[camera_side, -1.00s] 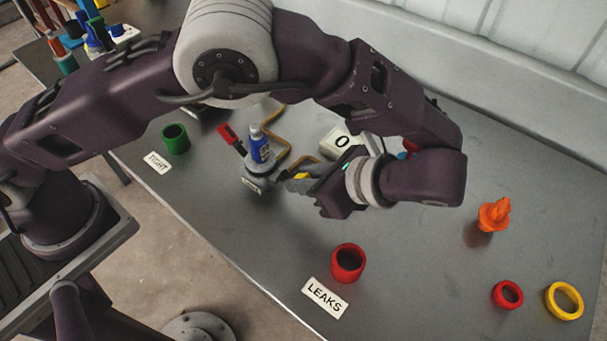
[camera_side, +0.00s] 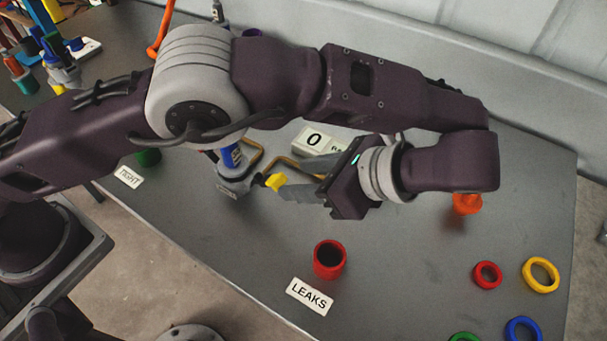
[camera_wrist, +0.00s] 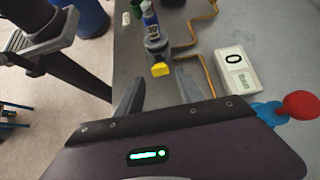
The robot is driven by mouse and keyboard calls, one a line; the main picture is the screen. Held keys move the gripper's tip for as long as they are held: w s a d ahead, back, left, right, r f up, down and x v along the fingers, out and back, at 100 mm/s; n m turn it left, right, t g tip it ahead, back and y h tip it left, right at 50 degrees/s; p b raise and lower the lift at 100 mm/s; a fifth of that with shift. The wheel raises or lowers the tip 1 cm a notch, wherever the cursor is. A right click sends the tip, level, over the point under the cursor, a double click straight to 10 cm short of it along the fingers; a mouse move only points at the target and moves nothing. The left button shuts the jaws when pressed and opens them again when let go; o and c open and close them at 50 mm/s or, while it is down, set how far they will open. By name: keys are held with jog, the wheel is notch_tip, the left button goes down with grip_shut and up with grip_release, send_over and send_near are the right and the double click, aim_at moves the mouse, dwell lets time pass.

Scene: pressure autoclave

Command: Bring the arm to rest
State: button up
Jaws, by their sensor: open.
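My gripper (camera_side: 288,178) is open and empty above the table. In the wrist view its two fingers (camera_wrist: 160,78) stand wide apart. A yellow handle (camera_side: 275,182) on a grey fixture (camera_side: 236,180) is just beyond the fingertips; it also shows in the wrist view (camera_wrist: 160,69), apart from both fingers. A blue bottle-like piece (camera_wrist: 151,27) stands upright on the fixture; my arm partly hides it in the side view. A white display box (camera_side: 315,140) reading 0 sits behind the gripper, with a brass tube (camera_wrist: 203,60) beside it.
A red cup (camera_side: 330,260) stands by the LEAKS label (camera_side: 310,296). A green cup (camera_side: 149,157) by the TIGHT label (camera_side: 129,177) is partly hidden by my arm. Loose rings (camera_side: 540,275) lie at the right. A red ball on a blue piece (camera_wrist: 300,104) is right of the gripper.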

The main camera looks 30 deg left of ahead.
jog(key=shift+d+r, duration=0.15)
jog(key=shift+d, duration=0.05)
jog(key=a+r+n+h, duration=0.7)
jog(key=a+r+n, duration=0.1)
jog(key=a+r, duration=0.65)
jog(key=s+a+n+t+h, duration=0.1)
jog(key=s+a+n+t, duration=0.1)
jog(key=s+a+n, duration=0.2)
jog(key=s+a+n+t+h, duration=0.2)
jog(key=s+n, duration=0.4)
jog(key=s, duration=0.5)
jog(key=a+t, duration=0.1)
jog(key=a, duration=0.1)
jog(key=shift+s+a+r+t, duration=0.15)
jog(key=shift+a+t, duration=0.15)
